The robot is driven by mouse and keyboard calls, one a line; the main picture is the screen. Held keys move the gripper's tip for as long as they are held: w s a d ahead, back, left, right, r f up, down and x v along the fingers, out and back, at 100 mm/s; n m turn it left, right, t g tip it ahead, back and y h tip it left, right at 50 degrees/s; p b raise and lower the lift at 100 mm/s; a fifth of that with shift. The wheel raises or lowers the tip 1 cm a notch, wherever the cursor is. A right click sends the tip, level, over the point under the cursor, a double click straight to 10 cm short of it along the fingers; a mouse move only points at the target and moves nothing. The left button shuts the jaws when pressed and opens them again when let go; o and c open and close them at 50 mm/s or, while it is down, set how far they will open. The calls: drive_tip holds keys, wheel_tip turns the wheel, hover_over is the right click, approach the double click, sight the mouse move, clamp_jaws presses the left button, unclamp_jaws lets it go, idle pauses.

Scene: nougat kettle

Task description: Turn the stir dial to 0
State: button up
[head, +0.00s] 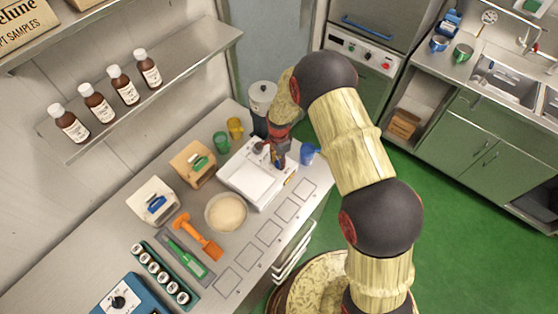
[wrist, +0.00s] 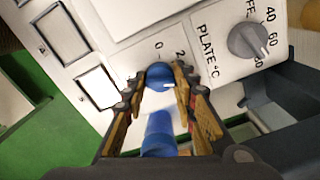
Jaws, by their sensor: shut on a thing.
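The stir dial (wrist: 160,73) is a round blue knob on the white front panel of the hot-plate stirrer (head: 246,184). A small white mark shows on its lower right side in the wrist view. The printed 0 and 2 stand just above the dial, the 0 to the left of the 2. My gripper (wrist: 160,80) is shut on the dial, one finger on each side. In the head view my gripper (head: 279,158) is at the right end of the stirrer, and the dial is hidden there.
A grey plate-temperature dial (wrist: 248,41) sits right of the stir dial. A blue cup (head: 307,154) stands close to my gripper. A blue cylinder (wrist: 158,134) shows between the fingers. A dough-coloured bowl (head: 226,212) stands in front of the stirrer.

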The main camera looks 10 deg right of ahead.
drive_tip(key=c, duration=0.5)
drive_tip(key=shift+w+b, duration=0.1)
drive_tip(key=shift+b, duration=0.2)
drive_tip(key=n+b, duration=0.3)
drive_tip(key=n, duration=0.1)
drive_tip(key=shift+f, duration=0.1)
drive_tip(key=n+b, duration=0.2)
drive_tip(key=n, duration=0.2)
drive_tip(key=shift+n, duration=0.3)
drive_tip(key=n+b, duration=0.2)
drive_tip(key=n, duration=0.2)
drive_tip(key=n+b, duration=0.1)
drive_tip(key=n, duration=0.4)
drive_tip(key=shift+r+b, duration=0.2)
drive_tip(key=shift+b, duration=0.2)
drive_tip(key=shift+n, duration=0.3)
drive_tip(key=o, duration=1.2)
drive_tip(key=shift+c, duration=0.2)
